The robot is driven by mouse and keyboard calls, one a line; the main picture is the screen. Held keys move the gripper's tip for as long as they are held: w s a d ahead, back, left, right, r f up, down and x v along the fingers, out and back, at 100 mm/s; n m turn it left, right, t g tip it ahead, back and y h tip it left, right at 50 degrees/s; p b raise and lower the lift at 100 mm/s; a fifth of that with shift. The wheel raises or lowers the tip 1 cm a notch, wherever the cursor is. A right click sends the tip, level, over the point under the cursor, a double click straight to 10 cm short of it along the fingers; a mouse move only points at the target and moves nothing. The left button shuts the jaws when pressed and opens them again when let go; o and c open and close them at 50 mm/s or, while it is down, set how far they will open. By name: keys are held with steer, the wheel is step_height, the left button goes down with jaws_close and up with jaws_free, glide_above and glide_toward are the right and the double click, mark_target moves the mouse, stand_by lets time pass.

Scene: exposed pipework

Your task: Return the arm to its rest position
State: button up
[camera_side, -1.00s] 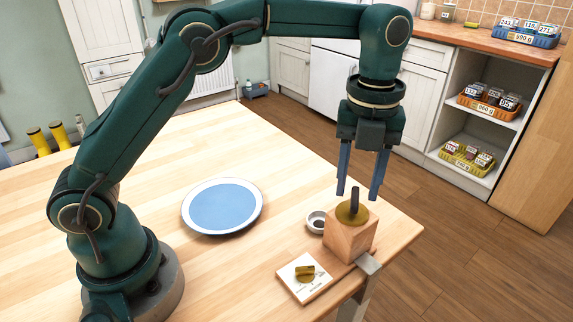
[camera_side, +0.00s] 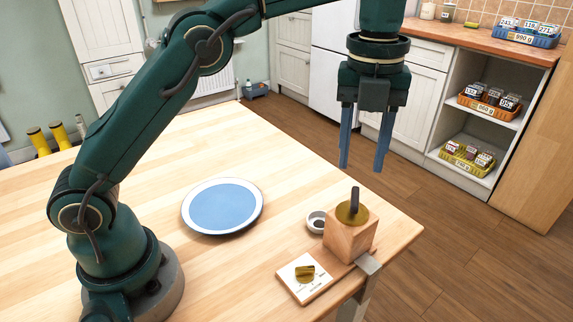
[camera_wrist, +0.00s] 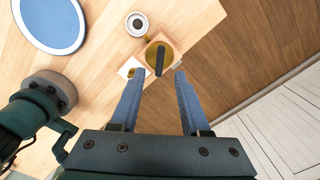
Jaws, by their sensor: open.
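My gripper (camera_side: 361,169) is open and empty, with its two blue fingers pointing down. It hangs above a wooden block (camera_side: 350,238) that has a brass disc (camera_side: 352,213) and an upright dark handle (camera_side: 354,198) on top. The fingertips are clear of the handle. In the wrist view the handle (camera_wrist: 160,59) shows just beyond and between the fingertips of my gripper (camera_wrist: 157,72).
A metal clamp (camera_side: 368,264) is at the table edge by the block. A card with a brass piece (camera_side: 305,273), a small round bowl (camera_side: 316,222) and a blue plate (camera_side: 223,206) lie on the table. Shelves with crates (camera_side: 488,103) stand at the back right.

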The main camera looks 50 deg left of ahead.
steer(key=s+a+r+n+t, duration=0.3)
steer(key=s+a+r+n, duration=0.4)
steer(key=s+r+n, duration=0.15)
steer(key=s+a+f+n+t, duration=0.2)
steer(key=s+f+n, duration=0.6)
steer(key=n, duration=1.1)
step_height(320, 180, down, 3)
steer(key=shift+s+r, duration=0.1)
steer(key=shift+s, duration=0.3)
